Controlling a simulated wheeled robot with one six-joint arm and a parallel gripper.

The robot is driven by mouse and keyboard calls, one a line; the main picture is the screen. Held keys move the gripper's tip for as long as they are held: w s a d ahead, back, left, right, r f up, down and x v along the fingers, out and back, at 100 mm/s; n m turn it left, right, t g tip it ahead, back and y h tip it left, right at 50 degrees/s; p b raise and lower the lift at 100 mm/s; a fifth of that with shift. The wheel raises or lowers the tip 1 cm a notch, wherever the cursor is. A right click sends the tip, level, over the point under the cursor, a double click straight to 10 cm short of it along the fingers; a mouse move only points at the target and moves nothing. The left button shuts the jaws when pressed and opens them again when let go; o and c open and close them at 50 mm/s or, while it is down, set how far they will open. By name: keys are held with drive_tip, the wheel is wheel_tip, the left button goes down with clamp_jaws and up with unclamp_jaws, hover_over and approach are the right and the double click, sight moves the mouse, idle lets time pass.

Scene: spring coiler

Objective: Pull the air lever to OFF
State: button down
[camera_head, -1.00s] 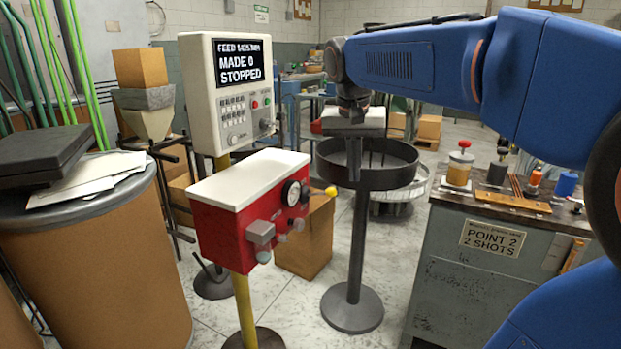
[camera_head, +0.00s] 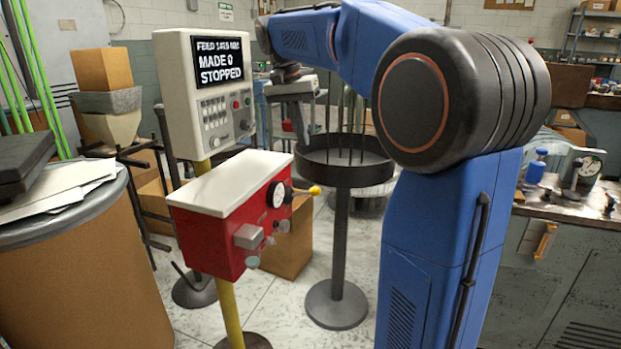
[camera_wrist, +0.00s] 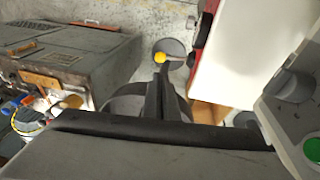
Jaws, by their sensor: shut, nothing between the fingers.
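The air lever is a short arm with a yellow ball knob (camera_head: 315,190) on the gauge side of the red box (camera_head: 213,240), and it sticks out to the right. In the wrist view the knob (camera_wrist: 160,57) shows just past my fingertips, with the lever running right to the box. My gripper (camera_head: 303,138) points down, above the knob and apart from it. In the wrist view the dark fingers of my gripper (camera_wrist: 160,70) are together and empty. Lettering by the lever is too small to read.
A white control console (camera_head: 172,75) reading "MADE 0 STOPPED" stands close behind the box. A round dark tray on a stand (camera_head: 340,180) is behind and right of the lever. A cardboard box (camera_head: 290,245) lies below. A grey bench (camera_head: 560,270) is at right.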

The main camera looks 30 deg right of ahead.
sight(318, 189)
drive_tip(key=shift+f, duration=0.1)
drive_tip(key=x, duration=1.4)
drive_tip(key=shift+s+d+f+t+y, duration=0.5)
drive_tip(key=shift+s+f+t+y, duration=0.1)
drive_tip(key=shift+f+t, duration=0.15)
wheel_tip(318, 189, down, 6)
drive_tip(key=s+d+t+y, duration=0.1)
drive_tip(key=t, duration=0.1)
drive_tip(key=shift+s, duration=0.25)
drive_tip(key=shift+s+f, duration=0.1)
drive_tip(key=shift+f, duration=0.1)
idle(0.4)
